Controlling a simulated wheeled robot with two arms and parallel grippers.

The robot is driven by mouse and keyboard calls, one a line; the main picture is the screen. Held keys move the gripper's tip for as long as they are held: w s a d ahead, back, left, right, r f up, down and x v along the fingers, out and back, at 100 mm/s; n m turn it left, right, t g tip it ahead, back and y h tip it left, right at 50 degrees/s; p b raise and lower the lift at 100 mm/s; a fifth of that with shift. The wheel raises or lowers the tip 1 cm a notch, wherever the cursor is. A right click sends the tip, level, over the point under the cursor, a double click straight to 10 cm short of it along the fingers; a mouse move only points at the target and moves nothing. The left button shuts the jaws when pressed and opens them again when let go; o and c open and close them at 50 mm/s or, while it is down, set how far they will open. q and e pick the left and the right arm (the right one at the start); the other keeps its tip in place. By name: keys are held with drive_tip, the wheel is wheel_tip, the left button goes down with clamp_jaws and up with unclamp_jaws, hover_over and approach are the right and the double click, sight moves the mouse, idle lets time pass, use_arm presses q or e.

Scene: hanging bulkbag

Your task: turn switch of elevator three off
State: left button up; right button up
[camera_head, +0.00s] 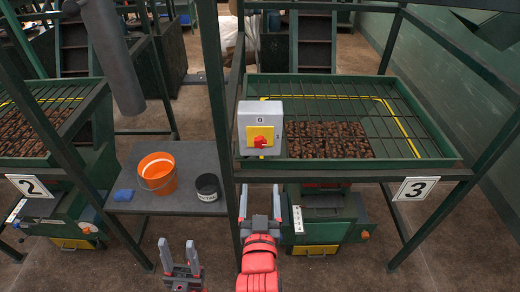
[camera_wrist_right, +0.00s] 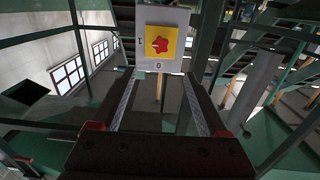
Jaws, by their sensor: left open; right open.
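The switch of elevator three is a grey box (camera_head: 260,120) with a yellow plate and a red knob (camera_head: 261,142). It is mounted on a green post at the front left of bin 3. A "0" is marked above the plate and a "1" to its right; the knob's exact setting is hard to tell. In the right wrist view the box (camera_wrist_right: 162,22) and red knob (camera_wrist_right: 160,45) appear beyond the fingertips, upside down. My right gripper (camera_head: 261,190) is open and empty below the box, apart from the knob. My left gripper (camera_head: 178,244) is open and empty, lower left.
The number 3 sign (camera_head: 415,189) hangs on the elevator's front right. A grey shelf (camera_head: 150,203) to the left holds an orange bucket (camera_head: 158,174), a dark tin (camera_head: 207,187) and a blue item (camera_head: 124,195). A green post stands between my grippers. Bin 2 is at far left.

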sight(260, 144)
drive_tip(key=w+p, duration=0.4)
drive_tip(key=w, duration=1.1)
drive_tip(key=shift+r+p, duration=0.1)
drive_tip(key=shift+p, duration=0.2)
drive_tip(key=shift+w, duration=0.6)
clamp_jaws()
